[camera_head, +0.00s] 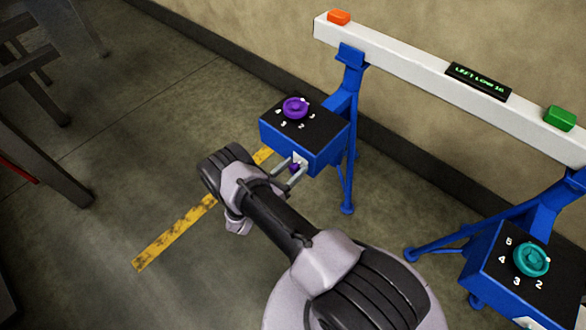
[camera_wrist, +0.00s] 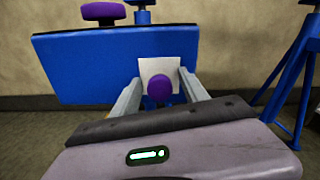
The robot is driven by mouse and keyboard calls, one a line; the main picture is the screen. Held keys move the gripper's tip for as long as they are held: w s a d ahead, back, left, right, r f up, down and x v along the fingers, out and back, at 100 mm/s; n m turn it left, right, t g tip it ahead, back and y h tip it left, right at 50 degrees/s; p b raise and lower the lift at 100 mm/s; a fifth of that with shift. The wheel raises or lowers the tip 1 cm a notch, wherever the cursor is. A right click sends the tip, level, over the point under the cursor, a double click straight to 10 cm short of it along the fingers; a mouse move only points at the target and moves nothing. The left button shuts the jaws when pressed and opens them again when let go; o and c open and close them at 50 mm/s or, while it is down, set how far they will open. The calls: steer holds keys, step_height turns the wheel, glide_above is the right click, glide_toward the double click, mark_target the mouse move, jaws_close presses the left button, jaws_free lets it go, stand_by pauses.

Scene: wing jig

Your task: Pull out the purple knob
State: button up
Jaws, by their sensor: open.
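A small round purple knob (camera_head: 294,168) sticks out from a white plate on the front face of the left blue box (camera_head: 318,150). In the wrist view gaps show between both fingers and the knob. A larger purple dial (camera_head: 295,107) sits on the box's black numbered top; it also shows in the wrist view (camera_wrist: 103,12).
A blue stand holds the box under a white beam (camera_head: 420,66) with an orange block (camera_head: 339,17), a green block (camera_head: 560,118) and a display (camera_head: 478,81). A second box with a teal dial (camera_head: 531,259) stands right.

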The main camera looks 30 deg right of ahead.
jaws_close()
stand_by(1.4)
